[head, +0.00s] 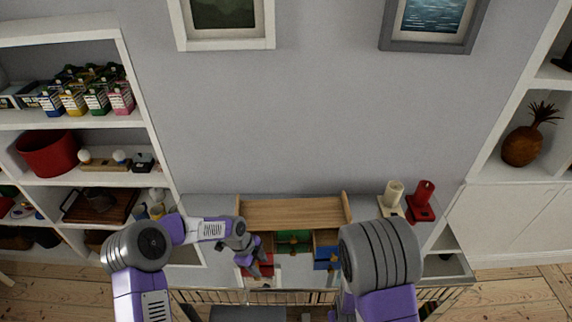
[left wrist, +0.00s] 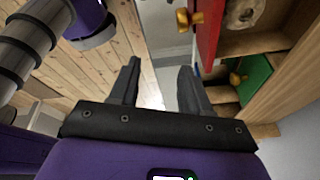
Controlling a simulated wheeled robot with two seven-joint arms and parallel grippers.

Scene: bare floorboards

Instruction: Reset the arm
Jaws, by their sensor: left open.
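My left arm comes in from the left in the head view, with its gripper (head: 258,264) in front of a small wooden cabinet (head: 292,213). In the left wrist view the left gripper (left wrist: 160,78) has its two dark fingers apart, with nothing between them. A red panel with a gold knob (left wrist: 205,35) is just beyond the right finger; I cannot tell whether they touch. My right arm shows as a large grey and purple link at the lower right of the head view. Its gripper is not in sight.
The cabinet also has a green front (head: 294,240) and a blue one (head: 327,257). It stands on a grey surface against the wall. A filled white shelf (head: 67,120) stands left.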

